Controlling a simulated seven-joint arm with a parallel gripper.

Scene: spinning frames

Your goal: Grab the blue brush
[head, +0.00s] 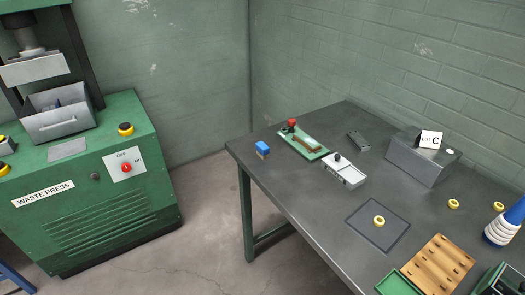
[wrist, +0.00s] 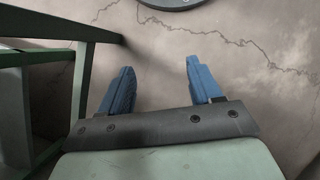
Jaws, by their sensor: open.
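The blue brush (head: 262,147) is small, with a blue top and a tan lower part. It rests near the far left corner of the dark grey table (head: 288,185) in the head view. My gripper (wrist: 160,66) shows in the wrist view with its two blue fingers wide apart and nothing between them. It points at bare concrete floor, away from the brush. The brush is not in the wrist view, and my gripper's fingers are not clearly seen in the head view.
A grey box (head: 420,160), yellow rings (head: 379,221) and a wooden peg board (head: 437,264) lie farther right. A green waste press (head: 90,190) stands left, across open floor.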

